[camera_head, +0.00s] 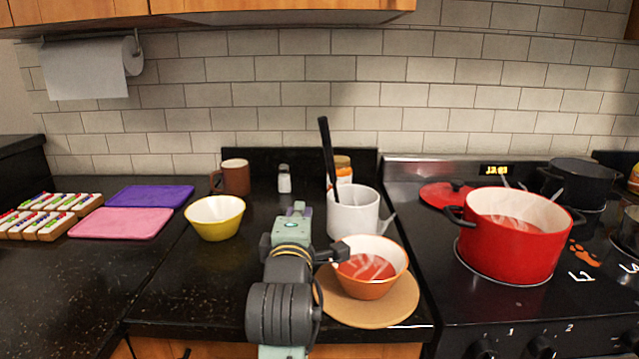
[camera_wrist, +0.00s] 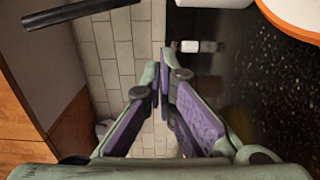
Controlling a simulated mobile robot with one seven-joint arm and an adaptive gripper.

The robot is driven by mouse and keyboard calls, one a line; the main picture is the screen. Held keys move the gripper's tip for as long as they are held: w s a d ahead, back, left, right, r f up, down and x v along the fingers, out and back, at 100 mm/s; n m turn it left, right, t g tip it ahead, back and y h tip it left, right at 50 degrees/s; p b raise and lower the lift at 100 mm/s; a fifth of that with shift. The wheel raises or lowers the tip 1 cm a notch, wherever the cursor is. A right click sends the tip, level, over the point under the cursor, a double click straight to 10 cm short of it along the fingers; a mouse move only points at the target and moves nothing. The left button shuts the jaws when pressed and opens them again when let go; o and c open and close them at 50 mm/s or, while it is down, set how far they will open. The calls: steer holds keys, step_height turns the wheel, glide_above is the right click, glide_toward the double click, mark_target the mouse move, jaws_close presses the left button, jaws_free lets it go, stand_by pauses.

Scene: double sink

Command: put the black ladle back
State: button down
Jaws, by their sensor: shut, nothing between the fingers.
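The black ladle (camera_head: 327,150) stands tilted in the white pitcher (camera_head: 352,215). Its handle sticks up above the rim, and its lower end is hidden inside. In the wrist view a black bar, apparently the ladle handle (camera_wrist: 80,12), crosses the top left corner. My gripper (camera_head: 297,208) is above the counter, left of the pitcher and apart from it. In the wrist view my gripper (camera_wrist: 163,82) shows its purple-padded fingers closed together at the tips, empty.
An orange bowl of red soup (camera_head: 367,268) on a round board (camera_head: 375,312) is right of my arm. A salt shaker (camera_head: 284,182), brown mug (camera_head: 234,177) and yellow bowl (camera_head: 215,218) stand behind and left. A red pot (camera_head: 510,240) is on the stove.

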steer(key=w+d+p, duration=0.2)
steer(key=w+d, duration=0.2)
steer(key=w, duration=0.3)
steer(key=shift+f, duration=0.15)
steer(key=shift+w+d+p, duration=0.2)
steer(key=shift+d+p, duration=0.25)
steer(key=shift+d, duration=0.45)
steer(key=shift+a, duration=0.15)
